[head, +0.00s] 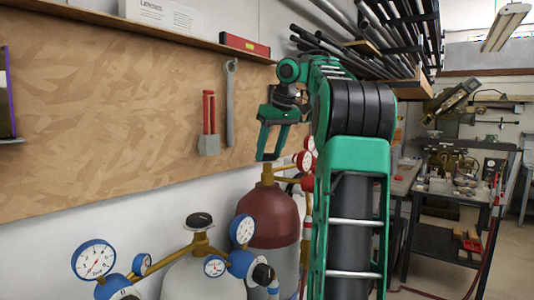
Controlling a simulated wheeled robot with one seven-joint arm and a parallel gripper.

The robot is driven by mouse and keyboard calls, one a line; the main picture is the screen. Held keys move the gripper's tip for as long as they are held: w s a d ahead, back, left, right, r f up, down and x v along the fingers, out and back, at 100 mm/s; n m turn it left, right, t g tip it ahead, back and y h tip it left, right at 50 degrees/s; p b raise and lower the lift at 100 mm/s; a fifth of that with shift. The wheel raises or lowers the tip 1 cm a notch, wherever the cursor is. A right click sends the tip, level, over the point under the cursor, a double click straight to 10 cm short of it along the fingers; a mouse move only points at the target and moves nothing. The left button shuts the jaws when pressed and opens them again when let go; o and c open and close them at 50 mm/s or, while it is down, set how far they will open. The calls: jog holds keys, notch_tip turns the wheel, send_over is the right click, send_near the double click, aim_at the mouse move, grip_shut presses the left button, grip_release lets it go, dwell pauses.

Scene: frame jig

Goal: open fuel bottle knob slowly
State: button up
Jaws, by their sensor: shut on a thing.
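The fuel bottle (275,215) is the dark red cylinder by the wall, with a brass valve (267,176) on top. My gripper (268,157) points down right above this valve. Its green fingers stand apart on either side of the top of the valve, shut on the bottle's knob. The knob itself is small and mostly hidden between the fingertips. My arm covers the right side of the bottle and part of its red gauges (306,160).
A pale bottle (203,278) with a dark knob (199,219) and several blue gauges stands at the front left. A wooden board (120,120) with hanging tools lines the wall. A shelf with pipes (385,40) is above right, and a cluttered bench (460,195) stands behind.

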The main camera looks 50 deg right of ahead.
jog(key=shift+w+a, duration=0.2)
jog(key=o, duration=1.1)
jog(key=shift+s+d+r, duration=0.1)
jog(key=shift+s+r, duration=0.05)
jog(key=shift+v, duration=1)
jog(key=v, duration=0.8)
jog(key=shift+r, duration=0.25)
